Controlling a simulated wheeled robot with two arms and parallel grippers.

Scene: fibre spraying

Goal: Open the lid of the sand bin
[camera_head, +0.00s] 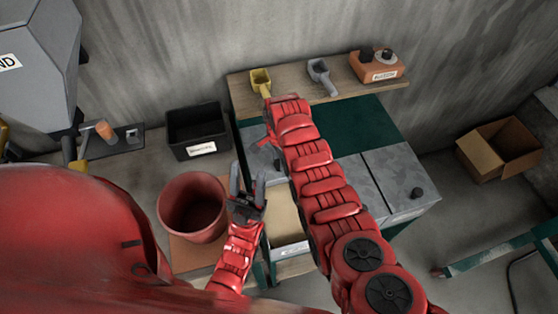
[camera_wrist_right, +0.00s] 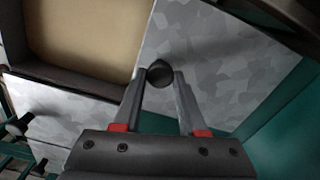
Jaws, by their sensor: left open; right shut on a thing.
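My right gripper (camera_wrist_right: 159,88) is shut on the round black knob (camera_wrist_right: 160,73) of a grey mottled lid (camera_wrist_right: 215,65) in the right wrist view. Beside this lid is an open bin with a tan inside (camera_wrist_right: 82,35). In the head view that bin (camera_head: 286,222) shows between the grippers' arms, with a white label on its front too small to read. Part of a grey lid (camera_head: 262,160) lies behind it. My left gripper (camera_head: 248,186) is open and empty, between the red bucket and the open bin.
A red bucket (camera_head: 192,207) stands left of the bench. A black crate (camera_head: 197,130) is behind it. Another grey lid with a black knob (camera_head: 417,193) is at the bench's right. A yellow scoop (camera_head: 260,80), a grey scoop (camera_head: 321,77) and an orange box (camera_head: 376,68) sit on the back shelf.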

